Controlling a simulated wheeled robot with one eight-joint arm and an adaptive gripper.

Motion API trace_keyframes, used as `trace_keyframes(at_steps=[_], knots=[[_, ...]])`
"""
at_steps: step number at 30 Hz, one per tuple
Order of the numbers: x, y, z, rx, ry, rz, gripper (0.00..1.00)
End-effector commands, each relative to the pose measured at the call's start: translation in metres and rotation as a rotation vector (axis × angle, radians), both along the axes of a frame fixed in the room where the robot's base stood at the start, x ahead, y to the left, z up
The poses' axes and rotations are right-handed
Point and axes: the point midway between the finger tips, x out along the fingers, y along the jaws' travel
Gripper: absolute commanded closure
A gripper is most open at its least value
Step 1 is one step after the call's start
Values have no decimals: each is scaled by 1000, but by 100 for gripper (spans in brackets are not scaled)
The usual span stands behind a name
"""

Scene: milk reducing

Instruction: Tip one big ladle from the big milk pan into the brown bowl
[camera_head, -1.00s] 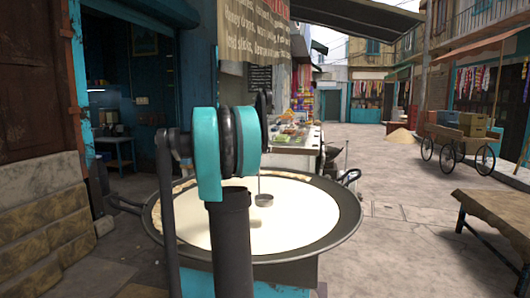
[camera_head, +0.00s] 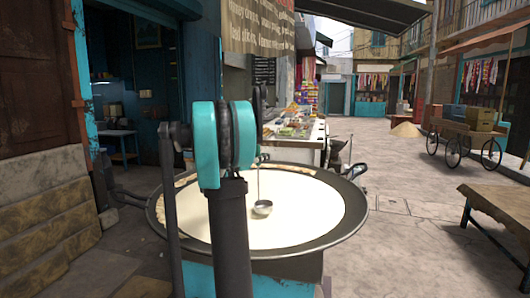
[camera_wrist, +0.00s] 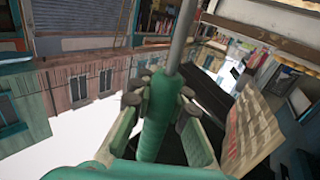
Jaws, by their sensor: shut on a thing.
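The big milk pan (camera_head: 350,222) is wide and dark-rimmed, full of pale milk (camera_head: 305,205), in the middle of the head view. The ladle's cup (camera_head: 263,208) hangs at or just above the milk, near the pan's middle, on a thin upright rod. I cannot tell whether it touches the milk or what it holds. In the wrist view, my gripper (camera_wrist: 160,100) is shut on the ladle's green handle (camera_wrist: 153,135). In the head view my arm hides most of the gripper. I cannot make out the brown bowl in either view.
A food counter (camera_head: 300,130) with several goods stands behind the pan. A wooden bench (camera_head: 495,205) is at the right, and a wheeled cart (camera_head: 468,130) is farther back. Open paving (camera_head: 400,180) lies between the pan and the bench.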

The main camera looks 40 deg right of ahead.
Motion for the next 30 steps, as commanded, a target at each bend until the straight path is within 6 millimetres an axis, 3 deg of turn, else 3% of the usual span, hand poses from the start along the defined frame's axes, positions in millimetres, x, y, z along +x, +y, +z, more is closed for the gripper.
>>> trace_keyframes(at_steps=[18, 30], knots=[[0, 0, -54, 0, 0, 0, 100], [0, 0, -65, 0, 0, 0, 100]])
